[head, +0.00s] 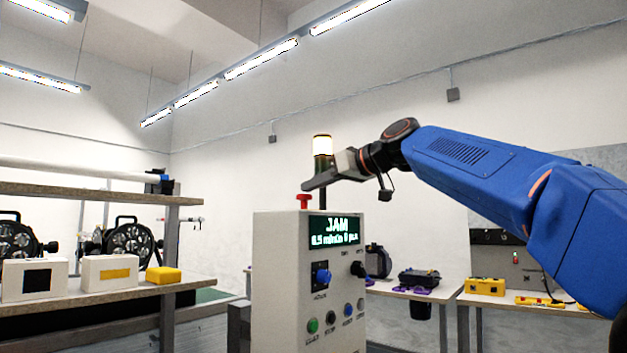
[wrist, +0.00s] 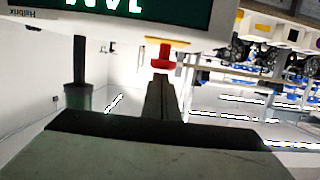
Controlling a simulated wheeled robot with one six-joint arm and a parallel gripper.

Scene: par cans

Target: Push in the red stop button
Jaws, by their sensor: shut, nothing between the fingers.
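The red stop button (head: 304,200) is a mushroom-shaped knob on top of the white control box (head: 283,270), at its left end. In the wrist view, which looks upside down, the red button (wrist: 164,54) stands out from a yellow base plate. My gripper (head: 306,186) is shut and empty, its fingertips just above the button. In the wrist view the closed fingertips (wrist: 163,79) line up with the button's cap. A small gap seems to show in the head view; I cannot tell the exact distance.
The box front has a green-lit JAM display (head: 334,230), a blue knob (head: 323,277) and several small buttons below. A signal lamp on a pole (head: 322,146) stands close behind my gripper. Shelves with boxes (head: 110,272) are at left, tables (head: 412,292) at right.

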